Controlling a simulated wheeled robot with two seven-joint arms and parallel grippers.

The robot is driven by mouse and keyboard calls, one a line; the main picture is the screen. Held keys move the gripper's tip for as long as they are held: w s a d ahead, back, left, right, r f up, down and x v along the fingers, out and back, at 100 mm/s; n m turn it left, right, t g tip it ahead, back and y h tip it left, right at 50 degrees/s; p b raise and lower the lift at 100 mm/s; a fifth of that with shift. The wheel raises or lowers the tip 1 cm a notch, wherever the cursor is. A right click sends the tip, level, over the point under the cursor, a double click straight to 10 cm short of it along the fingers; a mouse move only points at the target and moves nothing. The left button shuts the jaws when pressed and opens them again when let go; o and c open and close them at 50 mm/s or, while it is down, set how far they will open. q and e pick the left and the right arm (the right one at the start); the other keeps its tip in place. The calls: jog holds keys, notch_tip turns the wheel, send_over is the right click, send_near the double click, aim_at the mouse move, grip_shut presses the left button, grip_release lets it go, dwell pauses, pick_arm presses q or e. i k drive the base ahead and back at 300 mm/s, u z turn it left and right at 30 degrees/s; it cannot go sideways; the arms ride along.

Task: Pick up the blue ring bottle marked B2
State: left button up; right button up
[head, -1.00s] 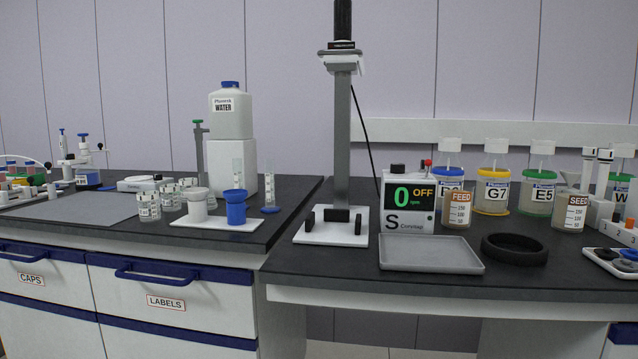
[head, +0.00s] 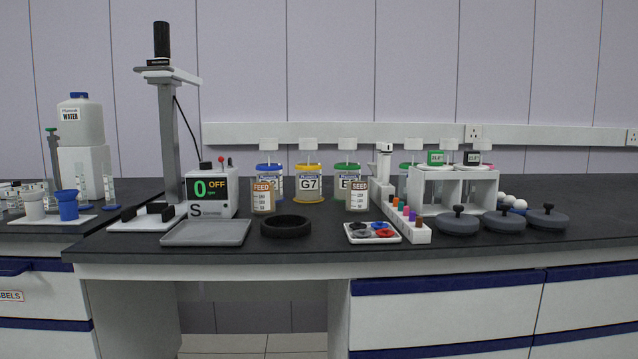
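A bottle with a blue ring (head: 268,172) stands toward the back of the right-hand bench. The brown FEED bottle (head: 263,197) in front hides most of its label, so I cannot read its mark. A yellow ring bottle marked G7 (head: 308,186) stands just right of it. Neither of my grippers is in view.
A stirrer box reading 0 OFF (head: 211,193) and a tall stand (head: 172,130) are left of the bottles. A grey tray (head: 206,233), a black ring (head: 286,226), a white tray with coloured rings (head: 350,237) and dark lids (head: 504,222) line the front.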

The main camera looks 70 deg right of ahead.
aim_at(268, 163)
jog(key=k, duration=0.55)
jog(key=z, duration=0.9)
